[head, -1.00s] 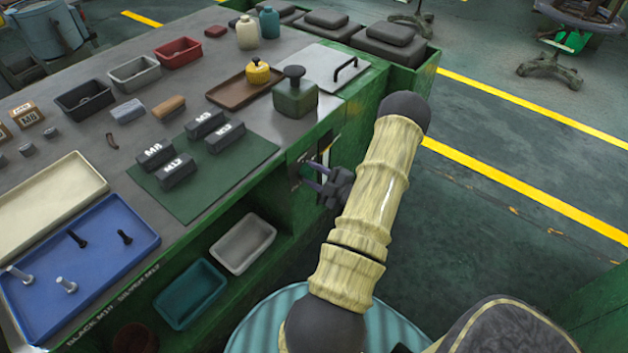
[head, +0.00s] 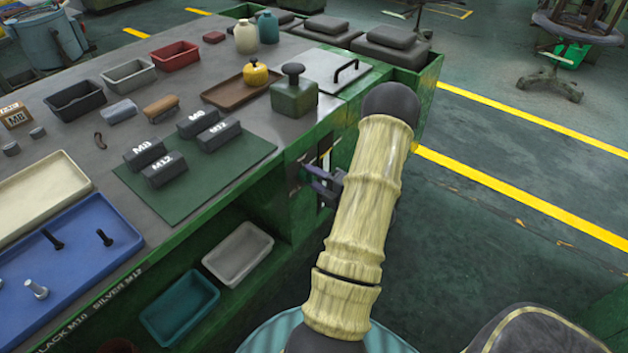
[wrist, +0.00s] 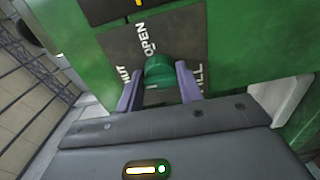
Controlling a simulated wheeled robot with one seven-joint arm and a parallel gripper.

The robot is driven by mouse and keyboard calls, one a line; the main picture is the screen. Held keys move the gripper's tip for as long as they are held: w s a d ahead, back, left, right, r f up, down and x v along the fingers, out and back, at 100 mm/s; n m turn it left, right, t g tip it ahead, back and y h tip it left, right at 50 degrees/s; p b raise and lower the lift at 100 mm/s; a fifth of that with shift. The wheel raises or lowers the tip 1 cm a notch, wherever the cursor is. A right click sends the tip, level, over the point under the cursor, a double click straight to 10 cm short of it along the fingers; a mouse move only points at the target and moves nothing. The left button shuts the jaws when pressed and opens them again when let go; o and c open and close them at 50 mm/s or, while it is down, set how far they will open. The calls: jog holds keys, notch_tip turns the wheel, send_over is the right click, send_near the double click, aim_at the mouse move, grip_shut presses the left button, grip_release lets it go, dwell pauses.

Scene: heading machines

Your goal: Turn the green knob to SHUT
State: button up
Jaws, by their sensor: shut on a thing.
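The green knob (wrist: 160,68) sits on a dark plate on a green panel in the wrist view. The word OPEN (wrist: 150,40) is just above it. A partly covered label ending in "UT" (wrist: 124,76) is to its left, and one ending in "ILL" (wrist: 198,74) to its right. My gripper (wrist: 157,82) is shut on the knob, one purple-grey finger on each side. I cannot tell exactly which label the knob points to.
The bench top carries a green mat (head: 237,172) with dark labelled blocks, a blue tray (head: 112,272) with bolts, and a dark green canister (head: 294,103). Below are a white bin (head: 238,254) and a teal bin (head: 180,307).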

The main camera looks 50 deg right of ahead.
jog(key=shift+f, duration=0.1)
jog(key=o, duration=1)
jog(key=s, duration=0.5)
jog(key=s+d, duration=0.1)
jog(key=s, duration=0.5)
jog(key=s+b, duration=0.1)
jog(key=s, duration=0.5)
jog(key=shift+s+d, duration=0.2)
jog(key=shift+s, duration=0.05)
